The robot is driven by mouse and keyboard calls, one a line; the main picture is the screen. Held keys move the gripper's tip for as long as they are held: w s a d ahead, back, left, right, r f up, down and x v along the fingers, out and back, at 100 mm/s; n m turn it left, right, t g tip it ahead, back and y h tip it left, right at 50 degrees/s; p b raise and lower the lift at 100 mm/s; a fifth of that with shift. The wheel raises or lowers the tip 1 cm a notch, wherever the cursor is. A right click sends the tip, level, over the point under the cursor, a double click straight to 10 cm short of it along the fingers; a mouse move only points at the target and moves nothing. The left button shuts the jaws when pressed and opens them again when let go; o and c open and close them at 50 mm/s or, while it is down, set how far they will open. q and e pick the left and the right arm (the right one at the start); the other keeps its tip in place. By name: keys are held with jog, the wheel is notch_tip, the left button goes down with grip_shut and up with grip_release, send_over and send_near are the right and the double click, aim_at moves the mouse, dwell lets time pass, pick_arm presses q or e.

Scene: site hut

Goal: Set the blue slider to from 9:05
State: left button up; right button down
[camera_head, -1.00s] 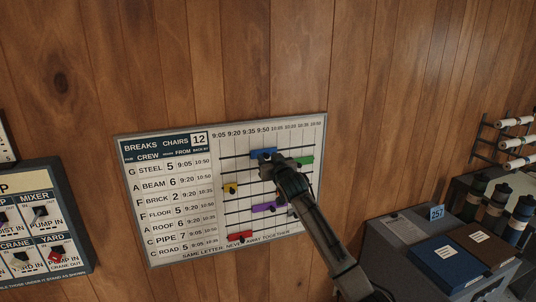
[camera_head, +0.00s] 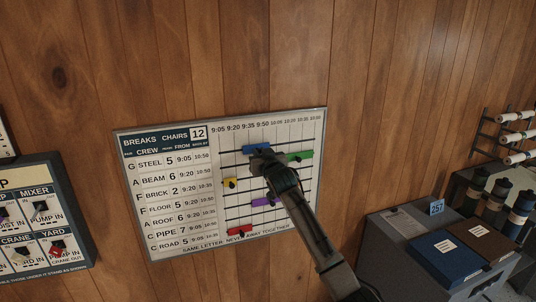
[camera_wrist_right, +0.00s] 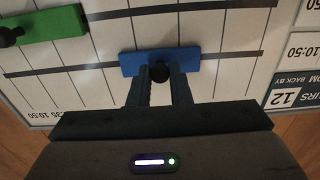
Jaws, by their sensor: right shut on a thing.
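The blue slider (camera_head: 257,149) sits on the top rail of the breaks board (camera_head: 150,250), the Steel row. In the head view it lies under the columns from about 9:35 to 9:50, right of the 9:05 column. My right gripper (camera_head: 262,156) is at the slider's lower edge. In the right wrist view the blue slider (camera_wrist_right: 128,65) shows its black knob between the fingers of my right gripper (camera_wrist_right: 161,76), which are shut on it. My left gripper is not in view.
A green slider (camera_head: 300,156) is right of the blue one, one rail lower. Yellow (camera_head: 230,184), purple (camera_head: 264,201) and red (camera_head: 236,230) sliders sit on lower rails. A switch panel (camera_head: 40,165) is at the left; a grey cabinet (camera_head: 385,250) is at the lower right.

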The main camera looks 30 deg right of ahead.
aim_at(235, 151)
jog(key=a, duration=0.2)
jog(key=w+a, duration=0.1)
jog(key=a, duration=0.2)
jog(key=a+b, duration=0.1)
jog(key=a, duration=0.1)
jog(key=shift+w+a, duration=0.25)
jog(key=shift+w, duration=0.15)
jog(key=shift+d+f, duration=0.1)
jog(key=c, duration=1.6)
grip_release()
jog(key=shift+c, duration=0.2)
jog(key=o, duration=0.3)
jog(key=shift+a, duration=0.3)
